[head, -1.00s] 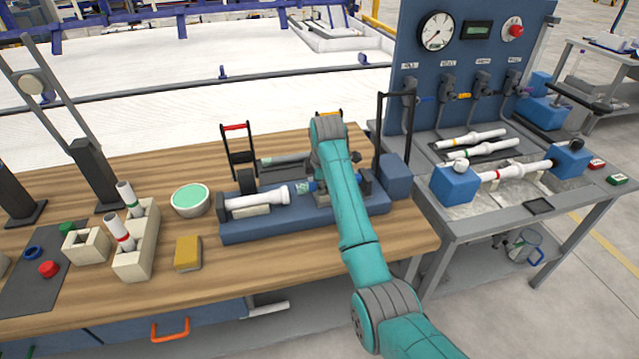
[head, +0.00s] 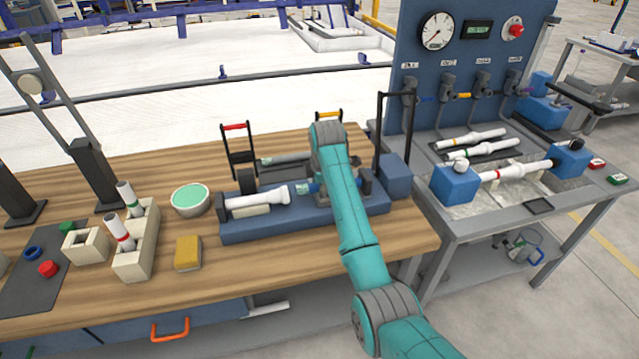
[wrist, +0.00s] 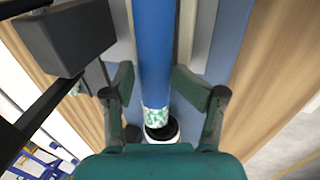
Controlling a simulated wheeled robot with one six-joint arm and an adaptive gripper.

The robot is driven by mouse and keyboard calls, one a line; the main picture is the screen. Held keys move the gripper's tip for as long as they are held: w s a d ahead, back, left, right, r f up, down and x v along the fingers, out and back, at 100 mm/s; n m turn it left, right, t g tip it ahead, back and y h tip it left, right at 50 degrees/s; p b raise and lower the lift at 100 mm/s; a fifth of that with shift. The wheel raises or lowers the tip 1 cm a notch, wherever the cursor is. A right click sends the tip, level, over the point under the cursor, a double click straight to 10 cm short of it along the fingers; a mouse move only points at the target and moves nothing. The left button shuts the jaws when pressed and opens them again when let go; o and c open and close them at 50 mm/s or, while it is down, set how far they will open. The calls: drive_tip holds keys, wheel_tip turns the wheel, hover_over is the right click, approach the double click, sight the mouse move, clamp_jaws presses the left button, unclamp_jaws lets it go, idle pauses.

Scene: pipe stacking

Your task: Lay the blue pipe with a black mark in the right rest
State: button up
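A blue pipe (wrist: 153,45) runs lengthwise between the fingers of my gripper (wrist: 163,92) in the wrist view. The fingers are apart, with a gap on each side of the pipe. Its near end has a green-and-white patterned band, then a black ring and a white end. In the head view, a short blue piece of the pipe (head: 318,186) shows left of my arm, over the blue fixture (head: 290,227). My arm hides the rest of it and my gripper. A white pipe (head: 255,198) lies at the left of the fixture. I cannot make out the right rest.
Left of the fixture are a green-filled bowl (head: 190,199), a yellow sponge (head: 188,253) and a cream holder (head: 133,262) with two upright pipes. Black-framed stands rise behind the fixture. A grey bench (head: 455,233) with more pipes stands at the right.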

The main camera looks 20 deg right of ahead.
drive_tip(key=shift+f, duration=0.15)
drive_tip(key=shift+r, duration=0.25)
drive_tip(key=v, duration=1.1)
drive_tip(key=shift+s+r, duration=0.2)
